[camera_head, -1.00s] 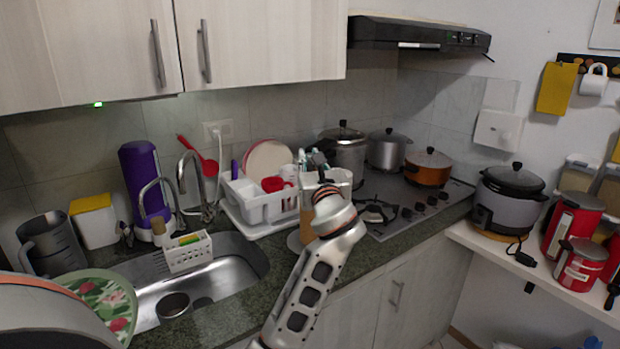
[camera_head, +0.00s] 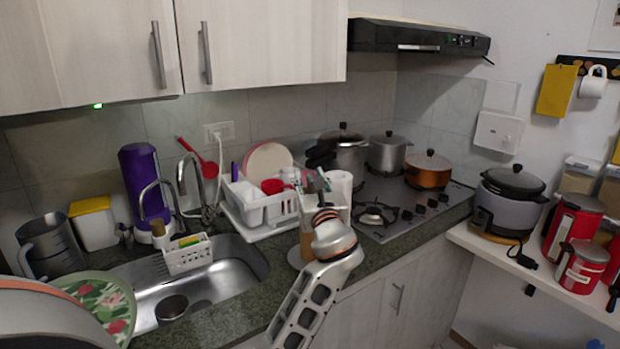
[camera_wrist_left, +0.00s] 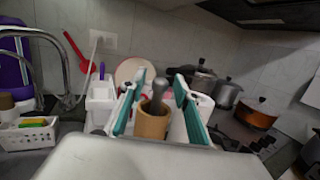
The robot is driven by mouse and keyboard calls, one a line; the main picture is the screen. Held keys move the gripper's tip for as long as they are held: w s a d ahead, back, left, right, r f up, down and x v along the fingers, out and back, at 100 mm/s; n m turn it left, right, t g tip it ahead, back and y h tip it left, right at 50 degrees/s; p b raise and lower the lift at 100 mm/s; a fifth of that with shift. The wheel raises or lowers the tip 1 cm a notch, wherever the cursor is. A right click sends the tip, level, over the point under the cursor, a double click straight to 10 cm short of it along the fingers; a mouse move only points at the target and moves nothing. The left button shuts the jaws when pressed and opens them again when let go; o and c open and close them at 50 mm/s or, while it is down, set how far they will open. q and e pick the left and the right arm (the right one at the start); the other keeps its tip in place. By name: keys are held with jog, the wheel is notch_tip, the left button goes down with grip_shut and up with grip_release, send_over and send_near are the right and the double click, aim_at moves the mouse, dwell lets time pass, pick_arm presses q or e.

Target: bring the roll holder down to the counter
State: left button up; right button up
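My right gripper is not in view.
A white dish rack (camera_head: 262,208) stands just left and behind. The stove (camera_head: 388,226) with several pots is to the right. The sink (camera_head: 228,268) lies left. A flowered plate (camera_head: 100,300) is at the lower left. Upper cabinets (camera_head: 268,40) hang above.

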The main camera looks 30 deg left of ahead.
pick_arm(q)
jog(key=b+v, duration=0.1)
jog(key=v, duration=1.1)
jog(key=shift+r, duration=0.1)
dwell(0.4)
